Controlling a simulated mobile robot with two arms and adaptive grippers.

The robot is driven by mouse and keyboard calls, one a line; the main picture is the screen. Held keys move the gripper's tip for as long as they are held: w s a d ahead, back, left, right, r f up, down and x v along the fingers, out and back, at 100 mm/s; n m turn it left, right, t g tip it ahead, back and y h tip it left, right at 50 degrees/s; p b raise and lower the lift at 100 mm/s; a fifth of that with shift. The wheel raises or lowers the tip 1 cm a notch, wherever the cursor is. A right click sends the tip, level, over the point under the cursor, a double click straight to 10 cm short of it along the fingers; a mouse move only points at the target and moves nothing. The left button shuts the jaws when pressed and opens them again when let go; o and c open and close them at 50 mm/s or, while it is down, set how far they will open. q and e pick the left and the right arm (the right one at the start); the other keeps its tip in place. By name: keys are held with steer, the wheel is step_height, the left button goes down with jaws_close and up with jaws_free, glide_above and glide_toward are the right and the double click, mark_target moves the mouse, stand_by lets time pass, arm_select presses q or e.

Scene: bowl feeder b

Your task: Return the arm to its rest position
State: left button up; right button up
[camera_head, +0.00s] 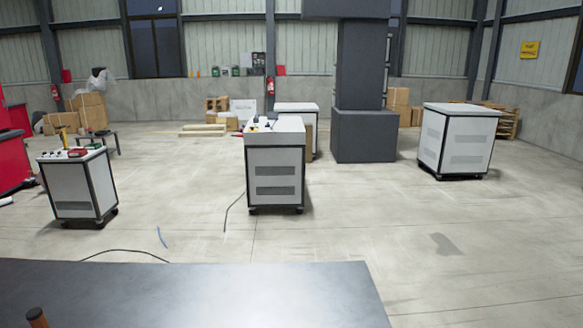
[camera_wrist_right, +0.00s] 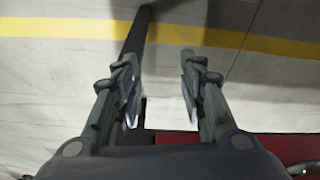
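My right gripper (camera_wrist_right: 160,88) shows in the right wrist view. Its two fingers are apart and nothing is between them. Behind them is pale floor with a yellow stripe (camera_wrist_right: 230,38). Neither arm and neither gripper shows in the head view. My left gripper is not in any view, so its position is hidden.
A dark flat surface (camera_head: 200,290) fills the lower left of the head view, with a brown-orange upright piece (camera_head: 37,318) on it. Beyond stand white wheeled cabinets (camera_head: 275,165) (camera_head: 458,140) and a dark column (camera_head: 365,130). A red surface (camera_wrist_right: 230,138) lies below the right gripper's fingers.

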steer(key=s+d+f+g+b, duration=0.1)
steer(key=s+d+f, duration=0.2)
steer(key=s+f, duration=1.5)
step_height(320, 180, down, 3)
steer(key=shift+r+b, duration=0.1)
steer(key=shift+b, duration=0.25)
